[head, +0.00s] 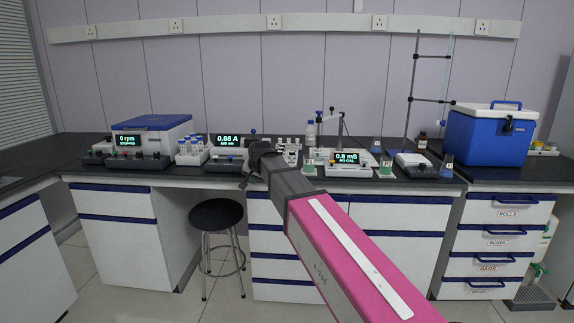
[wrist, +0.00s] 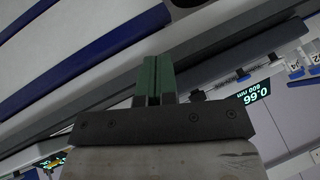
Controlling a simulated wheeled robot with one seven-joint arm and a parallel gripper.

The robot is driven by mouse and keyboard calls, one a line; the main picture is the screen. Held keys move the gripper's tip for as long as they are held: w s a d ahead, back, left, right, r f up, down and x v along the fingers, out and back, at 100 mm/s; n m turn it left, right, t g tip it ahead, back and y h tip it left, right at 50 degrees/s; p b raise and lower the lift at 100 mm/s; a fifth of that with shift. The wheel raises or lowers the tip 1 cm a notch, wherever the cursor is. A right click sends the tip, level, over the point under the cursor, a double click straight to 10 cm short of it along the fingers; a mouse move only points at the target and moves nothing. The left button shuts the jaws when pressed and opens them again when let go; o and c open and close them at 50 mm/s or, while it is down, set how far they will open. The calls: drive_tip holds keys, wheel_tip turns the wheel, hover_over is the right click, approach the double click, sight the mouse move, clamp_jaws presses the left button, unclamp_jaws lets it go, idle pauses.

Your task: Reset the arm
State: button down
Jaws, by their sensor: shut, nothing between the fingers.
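My arm reaches up and left from the lower right in the head view, with its end in front of the bench edge. My gripper (wrist: 155,62) shows in the wrist view with its green fingers together and nothing between them. In the head view its fingertips are too small and dark to make out. The gripper is close to the front edge of the black bench (head: 70,165), and white drawer fronts with blue handles lie beyond it in the wrist view.
A meter reading 0.66 (head: 228,140) stands behind my arm's end. A conductivity meter (head: 346,158) and a centrifuge (head: 150,130) stand on either side. A retort stand (head: 411,95) and blue cooler (head: 490,135) are at right. A black stool (head: 216,214) stands below the bench.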

drive_tip(key=s+d+f+g+h, duration=0.1)
drive_tip(key=s+d+f, duration=0.2)
drive_tip(key=d+f, duration=0.3)
drive_tip(key=s+d+f+n+g, duration=0.1)
drive_tip(key=s+d+f, duration=0.2)
drive_tip(key=d+f, duration=0.3)
drive_tip(key=s+d+f+g+h, duration=0.1)
drive_tip(key=s+d+f, duration=0.2)
drive_tip(key=d+f, duration=0.25)
drive_tip(key=s+d+f+n+g+h, duration=0.1)
drive_tip(key=s+d+f+g, duration=0.2)
drive_tip(key=s+d+f, duration=0.9)
drive_tip(key=s+d, duration=0.2)
drive_tip(key=s, duration=0.1)
drive_tip(key=shift+d+f, duration=0.25)
drive_tip(key=shift+d, duration=0.1)
